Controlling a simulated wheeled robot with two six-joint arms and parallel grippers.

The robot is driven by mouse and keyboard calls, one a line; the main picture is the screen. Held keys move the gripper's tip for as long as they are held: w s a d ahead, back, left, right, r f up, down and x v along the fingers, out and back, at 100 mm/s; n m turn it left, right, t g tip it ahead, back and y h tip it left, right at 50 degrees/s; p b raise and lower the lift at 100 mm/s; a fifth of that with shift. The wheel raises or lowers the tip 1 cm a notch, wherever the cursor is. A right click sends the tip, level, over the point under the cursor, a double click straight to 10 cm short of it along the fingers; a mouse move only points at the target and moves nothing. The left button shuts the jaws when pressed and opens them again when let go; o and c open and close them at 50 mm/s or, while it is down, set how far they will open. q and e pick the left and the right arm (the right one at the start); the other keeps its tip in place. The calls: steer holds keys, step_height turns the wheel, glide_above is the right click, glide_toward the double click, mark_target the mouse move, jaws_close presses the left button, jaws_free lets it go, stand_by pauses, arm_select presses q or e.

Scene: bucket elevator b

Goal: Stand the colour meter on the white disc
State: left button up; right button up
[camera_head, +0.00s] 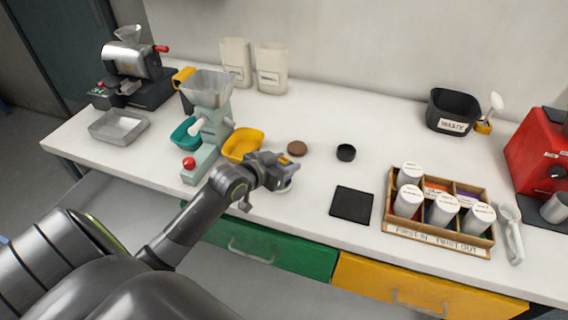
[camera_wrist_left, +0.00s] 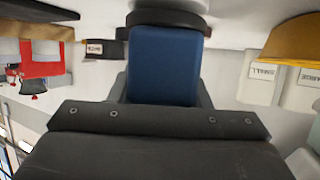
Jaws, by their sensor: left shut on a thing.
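My left gripper (camera_head: 278,170) is over the front middle of the bench and shut on the colour meter. In the left wrist view the meter is a blue block (camera_wrist_left: 165,65) between the fingers, with a dark rounded end (camera_wrist_left: 168,20) at the top of the picture. In the head view the gripper hides most of the meter. A pale edge, seemingly the white disc (camera_head: 286,187), shows just under the gripper. I cannot tell whether the meter touches it. My right gripper is not in view.
Left of the gripper are a yellow bowl (camera_head: 243,144) and a pale green grinder (camera_head: 208,130). A brown disc (camera_head: 297,148) and a black round cup (camera_head: 346,152) lie behind. To the right are a black pad (camera_head: 352,204) and a wooden crate of jars (camera_head: 438,242).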

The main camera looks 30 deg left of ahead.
arm_select(q)
steer(key=shift+f, duration=0.35)
steer(key=o, duration=1.3)
steer(key=shift+c, duration=0.2)
steer(key=shift+r, duration=0.15)
steer(key=v, duration=1.2)
